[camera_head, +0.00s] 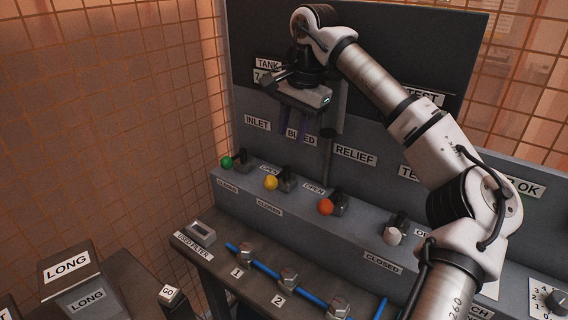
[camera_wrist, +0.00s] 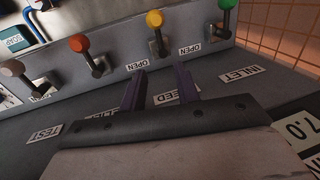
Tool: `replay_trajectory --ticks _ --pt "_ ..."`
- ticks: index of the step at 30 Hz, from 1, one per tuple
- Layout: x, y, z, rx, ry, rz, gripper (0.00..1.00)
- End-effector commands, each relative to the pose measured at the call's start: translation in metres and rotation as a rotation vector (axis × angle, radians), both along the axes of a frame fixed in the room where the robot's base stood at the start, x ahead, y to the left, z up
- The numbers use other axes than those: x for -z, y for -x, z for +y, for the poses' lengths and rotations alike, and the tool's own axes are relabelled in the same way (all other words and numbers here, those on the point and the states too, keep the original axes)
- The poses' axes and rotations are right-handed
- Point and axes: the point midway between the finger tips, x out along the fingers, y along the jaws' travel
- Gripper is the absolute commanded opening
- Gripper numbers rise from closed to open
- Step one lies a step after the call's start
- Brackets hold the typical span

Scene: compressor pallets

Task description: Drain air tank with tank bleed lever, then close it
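The bleed lever has a yellow knob (camera_head: 271,183) and stands on the grey ledge below the BLEED label (camera_head: 295,133). Its knob sticks out toward the front, above a CLOSED label (camera_head: 269,207). In the wrist view the yellow knob (camera_wrist: 154,18) is beyond my fingertips, slightly left of centre. My gripper (camera_head: 296,132) is in front of the upright panel at the BLEED label, above and behind the lever and apart from it. Its two purple fingers (camera_wrist: 162,80) are spread with nothing between them. The tank readout (camera_wrist: 299,126) shows 7.0; my arm partly covers it in the head view.
A green-knobbed lever (camera_head: 227,162) stands left of the yellow one. An orange-knobbed lever (camera_head: 326,207) and a white-knobbed lever (camera_head: 393,236) stand to its right. A lower bench (camera_head: 215,262) carries blue tubing and fittings.

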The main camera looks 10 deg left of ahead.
Motion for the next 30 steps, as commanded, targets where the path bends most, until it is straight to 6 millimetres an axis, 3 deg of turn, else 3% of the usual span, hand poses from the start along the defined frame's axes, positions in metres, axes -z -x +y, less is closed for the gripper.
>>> replay_trajectory --ticks 9,15,27,30 --pt "0.066 -0.005 0.012 -0.001 -0.003 0.004 0.32" --pt "0.092 -0.007 0.018 0.0 -0.003 0.003 0.32" --pt "0.101 -0.007 0.019 0.0 -0.002 0.0 0.32" --pt "0.101 -0.007 0.019 0.0 -0.003 0.0 0.21"
